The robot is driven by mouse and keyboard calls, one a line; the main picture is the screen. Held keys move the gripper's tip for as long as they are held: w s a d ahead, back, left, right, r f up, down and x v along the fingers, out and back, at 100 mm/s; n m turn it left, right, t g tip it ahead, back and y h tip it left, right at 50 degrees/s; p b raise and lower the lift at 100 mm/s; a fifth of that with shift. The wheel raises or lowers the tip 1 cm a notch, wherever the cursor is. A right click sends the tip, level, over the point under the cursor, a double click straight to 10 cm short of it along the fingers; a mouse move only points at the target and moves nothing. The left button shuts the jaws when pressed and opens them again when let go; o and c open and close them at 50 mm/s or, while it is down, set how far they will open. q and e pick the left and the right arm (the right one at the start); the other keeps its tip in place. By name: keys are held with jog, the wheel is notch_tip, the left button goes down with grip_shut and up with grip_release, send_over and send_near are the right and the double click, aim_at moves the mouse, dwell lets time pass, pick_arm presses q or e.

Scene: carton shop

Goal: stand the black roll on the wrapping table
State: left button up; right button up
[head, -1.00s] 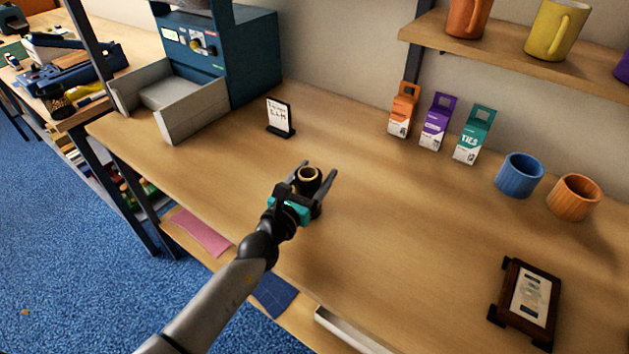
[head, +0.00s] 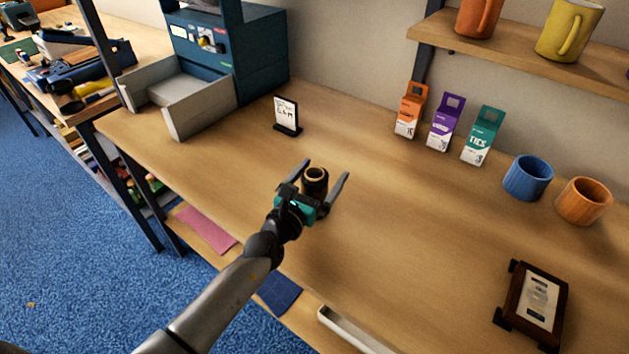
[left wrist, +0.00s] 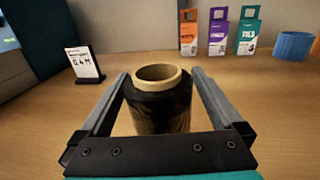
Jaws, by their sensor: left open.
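The black roll (head: 315,182) stands upright on the wooden wrapping table (head: 400,230), its tan core ring facing up. In the left wrist view the roll (left wrist: 161,108) is between the two fingers, with a visible gap on each side. My left gripper (head: 327,172) is open around the roll, low over the table. The palm of the gripper hides the roll's lower front in the left wrist view. My right gripper is not in view.
A small sign (head: 286,115) stands behind the roll. Orange, purple and teal cartons (head: 481,136), a blue cup (head: 527,178) and an orange cup (head: 583,201) stand at the back right. A framed card (head: 534,304) lies front right. The table around the roll is clear.

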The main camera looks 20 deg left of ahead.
pick_arm(q)
jog(key=shift+s+r, duration=0.1)
jog(key=shift+r, duration=0.1)
jog(key=s, duration=0.4)
jog(key=s+a, duration=0.1)
jog(key=s, duration=0.2)
jog(key=s+a, duration=0.1)
jog(key=s, duration=0.3)
jog(key=shift+s+a+f+p, duration=0.1)
jog(key=shift+s+a+p, duration=0.05)
jog(key=shift+s+p, duration=0.15)
